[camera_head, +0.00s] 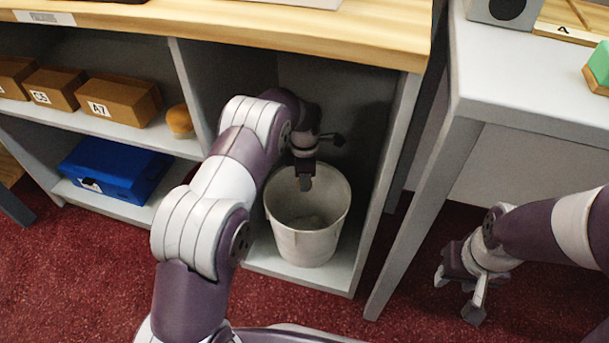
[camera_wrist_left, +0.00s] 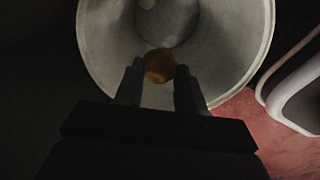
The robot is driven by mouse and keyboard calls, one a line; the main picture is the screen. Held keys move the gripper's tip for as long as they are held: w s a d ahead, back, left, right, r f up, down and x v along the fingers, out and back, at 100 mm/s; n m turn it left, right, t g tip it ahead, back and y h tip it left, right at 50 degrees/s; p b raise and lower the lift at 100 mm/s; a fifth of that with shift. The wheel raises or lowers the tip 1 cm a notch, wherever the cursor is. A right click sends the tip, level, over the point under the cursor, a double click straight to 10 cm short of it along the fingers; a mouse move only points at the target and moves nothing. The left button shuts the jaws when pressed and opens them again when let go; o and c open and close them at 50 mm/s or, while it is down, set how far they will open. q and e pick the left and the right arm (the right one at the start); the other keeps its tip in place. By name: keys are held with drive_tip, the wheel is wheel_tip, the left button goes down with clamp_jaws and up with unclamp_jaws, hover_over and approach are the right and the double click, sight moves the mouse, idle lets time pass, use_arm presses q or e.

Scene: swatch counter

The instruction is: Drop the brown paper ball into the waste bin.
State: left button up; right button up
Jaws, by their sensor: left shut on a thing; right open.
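The brown paper ball (camera_wrist_left: 159,66) shows between the two fingertips of my left gripper (camera_wrist_left: 159,82) in the left wrist view. My left gripper (camera_head: 305,183) is shut on it, pointing down over the mouth of the waste bin. In the head view the ball is small and mostly hidden by the fingers. The white waste bin (camera_head: 307,245) stands upright in the right compartment under the counter, and its rim also shows in the left wrist view (camera_wrist_left: 92,50). Something greyish lies at the bin's bottom, unclear. My right gripper (camera_head: 456,296) is open and empty, low at the right.
Shelves at the left hold several brown boxes (camera_head: 120,100), a yellow-orange round thing (camera_head: 180,120) and a blue box (camera_head: 118,168). The wooden counter top (camera_head: 300,25) overhangs the compartment. A white table (camera_head: 520,85) stands at the right. Red carpet (camera_head: 70,260) is clear in front.

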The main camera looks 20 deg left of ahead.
use_arm(q)
drive_tip(key=shift+f, duration=0.45)
drive_tip(key=shift+r, duration=0.15)
use_arm(e)
drive_tip(key=shift+f, duration=0.35)
use_arm(q)
drive_tip(key=o, duration=1.1)
wheel_tip(320, 180, up, 8)
drive_tip(key=p, duration=0.4)
drive_tip(key=shift+p, duration=0.35)
drive_tip(key=shift+f, duration=0.25)
use_arm(e)
wheel_tip(320, 180, up, 4)
drive_tip(key=shift+r, duration=0.15)
